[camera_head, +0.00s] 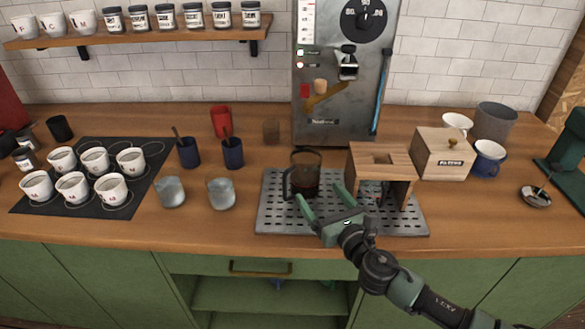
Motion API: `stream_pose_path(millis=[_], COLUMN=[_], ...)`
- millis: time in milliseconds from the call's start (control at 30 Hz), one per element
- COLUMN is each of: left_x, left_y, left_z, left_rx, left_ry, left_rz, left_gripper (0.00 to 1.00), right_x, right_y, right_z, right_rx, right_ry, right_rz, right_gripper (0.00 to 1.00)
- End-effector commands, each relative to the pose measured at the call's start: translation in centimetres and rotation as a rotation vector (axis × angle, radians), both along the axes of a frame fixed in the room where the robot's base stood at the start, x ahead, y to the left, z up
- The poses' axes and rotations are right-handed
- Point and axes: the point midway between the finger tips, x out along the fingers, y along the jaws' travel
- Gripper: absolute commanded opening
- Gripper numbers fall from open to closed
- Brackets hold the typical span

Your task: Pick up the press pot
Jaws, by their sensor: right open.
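The press pot (306,171) is a dark glass vessel with a black handle on its left side. It stands upright on the grey perforated drip tray (274,222), left of a wooden stand (381,157). My right gripper (320,192) comes in from the lower right. Its two green fingers are spread apart and point at the pot from the front. Nothing is between the fingertips that I can make out. Whether a fingertip touches the pot cannot be told. My left gripper is not in view.
The wooden stand and a wooden box (443,153) are close on the right. Two glasses (221,193) and dark blue cups (232,153) stand to the left. Several white cups rest on a black mat (137,146). A grey metal panel (335,132) rises behind.

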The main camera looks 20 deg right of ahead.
Motion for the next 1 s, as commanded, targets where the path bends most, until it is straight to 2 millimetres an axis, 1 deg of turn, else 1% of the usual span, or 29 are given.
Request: stream_pose_path(millis=[67, 133, 167, 333, 400, 467, 567, 633, 800, 900, 1000], left_x=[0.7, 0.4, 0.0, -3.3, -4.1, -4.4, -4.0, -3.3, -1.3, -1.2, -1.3], left_y=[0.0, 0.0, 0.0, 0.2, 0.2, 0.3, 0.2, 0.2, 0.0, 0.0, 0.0], left_z=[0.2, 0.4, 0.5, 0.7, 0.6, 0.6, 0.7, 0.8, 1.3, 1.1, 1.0], left_rx=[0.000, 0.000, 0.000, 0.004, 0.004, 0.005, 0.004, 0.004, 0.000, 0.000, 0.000], left_ry=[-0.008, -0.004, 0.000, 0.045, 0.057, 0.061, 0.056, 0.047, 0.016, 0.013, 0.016], left_rz=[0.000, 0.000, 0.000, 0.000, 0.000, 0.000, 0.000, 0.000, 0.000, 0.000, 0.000], left_gripper=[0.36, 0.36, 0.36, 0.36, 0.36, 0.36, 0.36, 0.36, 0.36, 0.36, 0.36], right_x=[0.5, 1.4, 1.9, 4.9, 5.8, 6.3, 6.9, 7.5, 9.9, 11.1, 11.7], right_y=[0.1, 0.3, 0.4, 0.9, 1.1, 1.2, 1.3, 1.4, 2.0, 2.1, 2.2], right_z=[0.0, 0.2, 0.2, 0.2, 0.1, 0.0, 0.0, 0.1, 0.3, 0.1, 0.0], right_rx=[-0.013, -0.013, -0.014, -0.010, -0.009, -0.010, -0.010, -0.009, -0.008, -0.008, -0.010], right_ry=[-0.002, -0.004, -0.003, -0.004, -0.004, -0.003, -0.002, -0.003, -0.002, -0.002, -0.002], right_rz=[0.004, 0.005, 0.004, 0.003, 0.004, 0.003, 0.003, 0.004, 0.003, 0.003, 0.003], right_gripper=[0.84, 0.84, 0.84, 0.84, 0.84, 0.84, 0.84, 0.84, 0.84, 0.84, 0.84])
